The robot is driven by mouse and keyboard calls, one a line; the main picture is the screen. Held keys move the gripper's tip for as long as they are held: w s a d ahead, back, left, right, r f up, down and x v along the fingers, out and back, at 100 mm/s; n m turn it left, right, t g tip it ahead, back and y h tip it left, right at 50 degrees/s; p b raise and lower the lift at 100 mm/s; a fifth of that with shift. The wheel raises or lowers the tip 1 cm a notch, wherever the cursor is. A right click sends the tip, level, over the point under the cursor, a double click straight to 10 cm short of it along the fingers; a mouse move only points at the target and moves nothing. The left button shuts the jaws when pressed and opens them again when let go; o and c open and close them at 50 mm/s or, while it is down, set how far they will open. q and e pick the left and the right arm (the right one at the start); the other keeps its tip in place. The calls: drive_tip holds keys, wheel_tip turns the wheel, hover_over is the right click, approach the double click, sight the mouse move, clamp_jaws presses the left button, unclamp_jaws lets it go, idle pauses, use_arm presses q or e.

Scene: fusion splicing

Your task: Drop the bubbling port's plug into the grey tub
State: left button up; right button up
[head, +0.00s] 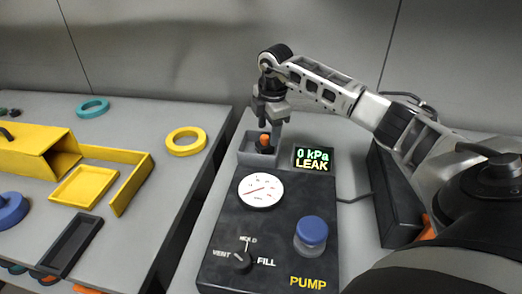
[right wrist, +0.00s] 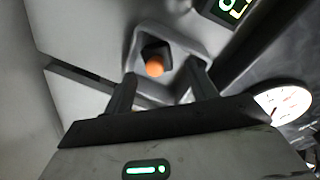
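The plug, orange with a dark part (head: 265,141), shows inside the outline of the grey tub (head: 245,158), just below my right gripper (head: 268,118). In the right wrist view the plug (right wrist: 155,67) lies beyond the fingertips, within the rim of the tub (right wrist: 197,38). My right gripper (right wrist: 163,82) has its fingers apart, with nothing held between them. I cannot tell whether the plug touches the tub floor. I cannot make out a bubbling port. My left gripper is not in view.
The dark pump panel (head: 220,240) stands in front of the tub, with a white gauge (head: 261,190), a blue knob (head: 312,232) and a display (head: 314,160) reading 0 kPa LEAK. The left table holds yellow parts (head: 85,187), a yellow ring (head: 186,142) and a teal ring (head: 92,108).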

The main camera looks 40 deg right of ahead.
wheel_tip(320, 180, up, 16)
drive_tip(key=s, duration=0.2)
drive_tip(key=shift+a, duration=0.3)
drive_tip(key=shift+s+f, duration=0.15)
idle(0.4)
